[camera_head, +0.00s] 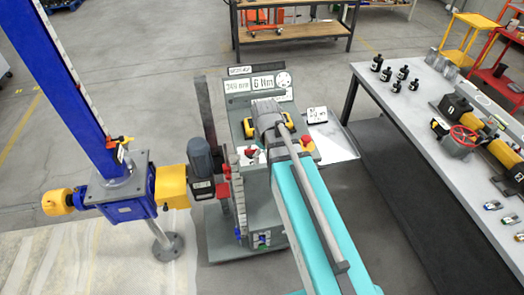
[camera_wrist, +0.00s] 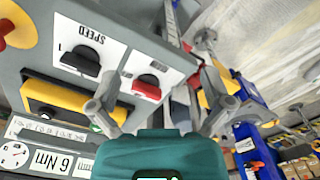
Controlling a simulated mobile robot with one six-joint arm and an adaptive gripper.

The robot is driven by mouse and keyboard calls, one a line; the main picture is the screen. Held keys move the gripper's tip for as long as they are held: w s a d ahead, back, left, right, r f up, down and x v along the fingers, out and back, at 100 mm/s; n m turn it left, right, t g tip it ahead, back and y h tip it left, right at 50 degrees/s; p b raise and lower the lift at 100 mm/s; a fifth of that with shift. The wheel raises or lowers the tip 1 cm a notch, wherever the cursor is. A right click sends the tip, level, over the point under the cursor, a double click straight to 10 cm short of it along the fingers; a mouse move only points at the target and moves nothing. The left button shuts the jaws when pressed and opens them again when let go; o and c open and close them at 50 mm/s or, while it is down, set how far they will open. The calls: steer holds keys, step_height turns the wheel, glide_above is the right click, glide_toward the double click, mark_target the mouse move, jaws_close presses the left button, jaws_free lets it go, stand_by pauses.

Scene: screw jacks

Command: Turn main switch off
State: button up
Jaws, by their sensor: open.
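A red rotary knob (camera_wrist: 147,86) on a white plate shows in the wrist view; I take it to be the main switch. In the head view a small red part on a white plate (camera_head: 250,150), left of my wrist, seems to be the same switch. My gripper (camera_wrist: 160,92) is open and empty, its grey fingers spread either side of the red knob's place in the picture. The knob seems to lie beyond the fingertips; I cannot tell how far, and no contact shows. In the head view my wrist hides the fingers.
A black SPEED knob (camera_wrist: 80,60) sits beside the red one on the control panel, with a yellow-framed unit (camera_wrist: 62,102) nearby. A red button on yellow (camera_head: 307,142) is on the panel's right. The blue screw jack (camera_head: 120,200) stands left; a workbench (camera_head: 440,130) stands right.

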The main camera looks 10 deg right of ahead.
steer(key=s+d+f+m+b, duration=0.1)
steer(key=s+f+m+b, duration=0.3)
steer(key=s+m, duration=0.2)
steer(key=shift+d+f+m, duration=0.25)
steer(key=shift+m, duration=0.15)
stand_by(1.6)
